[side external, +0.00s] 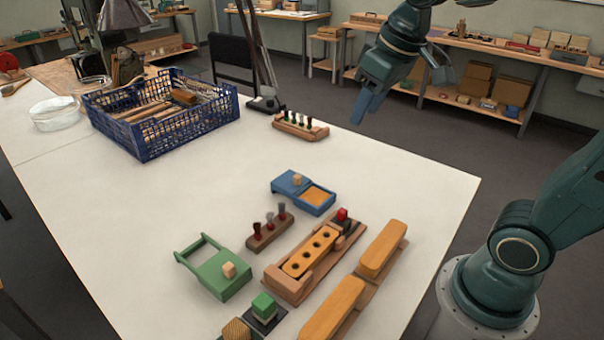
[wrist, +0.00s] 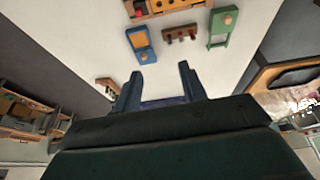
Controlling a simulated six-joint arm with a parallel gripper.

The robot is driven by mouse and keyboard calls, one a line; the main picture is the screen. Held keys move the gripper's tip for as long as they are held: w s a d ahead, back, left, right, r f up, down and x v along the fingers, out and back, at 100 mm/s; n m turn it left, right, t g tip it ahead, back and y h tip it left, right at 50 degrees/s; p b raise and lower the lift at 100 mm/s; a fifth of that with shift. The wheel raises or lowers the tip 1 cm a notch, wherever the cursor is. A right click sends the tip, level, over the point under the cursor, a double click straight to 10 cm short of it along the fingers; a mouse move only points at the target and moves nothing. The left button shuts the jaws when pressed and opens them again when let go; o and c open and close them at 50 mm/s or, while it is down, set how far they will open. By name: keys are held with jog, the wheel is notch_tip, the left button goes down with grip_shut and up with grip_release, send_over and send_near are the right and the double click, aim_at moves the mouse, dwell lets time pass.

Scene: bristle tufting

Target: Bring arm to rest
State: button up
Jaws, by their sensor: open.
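My gripper (side external: 367,106) is raised in the air at the upper right of the side view, past the table's right edge, and touches nothing there. In the wrist view its two blue fingers (wrist: 160,85) stand apart with nothing between them. A wooden block with a row of dark holes (side external: 309,250) sits in a holder on the white table (side external: 140,215). A small rack with bristle tufts (side external: 268,229) stands left of it, and another rack with tufts (side external: 301,127) stands near the table's far right edge.
A blue crate (side external: 150,140) full of wooden parts stands at the back left. A green tray (side external: 215,272), a blue box (side external: 303,193) and orange blocks (side external: 382,250) lie around the holed block. A glass bowl (side external: 55,113) is far left. The middle of the table is clear.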

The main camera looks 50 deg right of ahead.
jog(key=s+a+f+t, duration=0.1)
jog(key=s+a+f, duration=0.1)
jog(key=s, duration=0.9)
jog(key=shift+f+t, duration=0.3)
jog(key=shift+f, duration=0.35)
